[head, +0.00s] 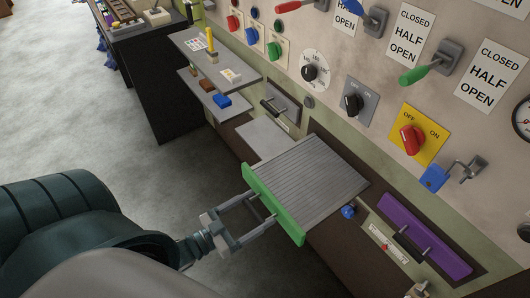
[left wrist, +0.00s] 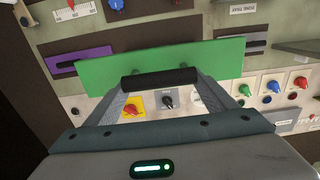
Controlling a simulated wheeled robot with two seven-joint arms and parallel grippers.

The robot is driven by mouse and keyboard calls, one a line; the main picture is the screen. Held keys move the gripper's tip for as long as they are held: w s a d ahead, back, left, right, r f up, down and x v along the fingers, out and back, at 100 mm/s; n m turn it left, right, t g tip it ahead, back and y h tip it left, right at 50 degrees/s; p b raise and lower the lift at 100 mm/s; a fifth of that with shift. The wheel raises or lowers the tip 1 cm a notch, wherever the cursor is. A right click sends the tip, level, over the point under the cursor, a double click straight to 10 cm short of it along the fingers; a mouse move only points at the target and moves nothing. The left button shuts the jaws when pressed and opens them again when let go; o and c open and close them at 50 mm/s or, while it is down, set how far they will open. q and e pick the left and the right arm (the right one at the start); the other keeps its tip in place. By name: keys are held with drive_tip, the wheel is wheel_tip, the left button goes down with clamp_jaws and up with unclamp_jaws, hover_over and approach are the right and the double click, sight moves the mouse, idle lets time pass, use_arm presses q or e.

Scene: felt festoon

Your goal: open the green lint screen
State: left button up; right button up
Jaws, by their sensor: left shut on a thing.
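The green lint screen has a long green front panel (head: 290,223) and a grey ribbed top (head: 318,175). In the head view it sticks out from the low part of the machine wall, so it stands pulled out. My left gripper (head: 258,208) is at the front of the green panel, shut on the screen's handle. In the left wrist view the green panel (left wrist: 215,56) spans the middle, with the black handle bar (left wrist: 160,78) in front of it, between my left gripper's fingers. My right gripper is not in view.
A purple panel with a handle (head: 448,252) sits right of the screen, and a blue knob (head: 348,212) is close to its right side. A grey shelf (head: 245,75) with small items juts out at upper left. Switches and levers line the wall above. Open floor lies left.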

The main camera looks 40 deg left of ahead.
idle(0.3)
use_arm(q)
drive_tip(key=o, duration=1.5)
drive_tip(key=shift+s+a, duration=0.1)
drive_tip(key=shift+s, duration=0.05)
drive_tip(key=shift+s+a+f, duration=0.15)
drive_tip(key=shift+s, duration=0.4)
drive_tip(key=b+v, duration=0.2)
drive_tip(key=v, duration=0.3)
drive_tip(key=b+v, duration=0.2)
drive_tip(key=v, duration=0.9)
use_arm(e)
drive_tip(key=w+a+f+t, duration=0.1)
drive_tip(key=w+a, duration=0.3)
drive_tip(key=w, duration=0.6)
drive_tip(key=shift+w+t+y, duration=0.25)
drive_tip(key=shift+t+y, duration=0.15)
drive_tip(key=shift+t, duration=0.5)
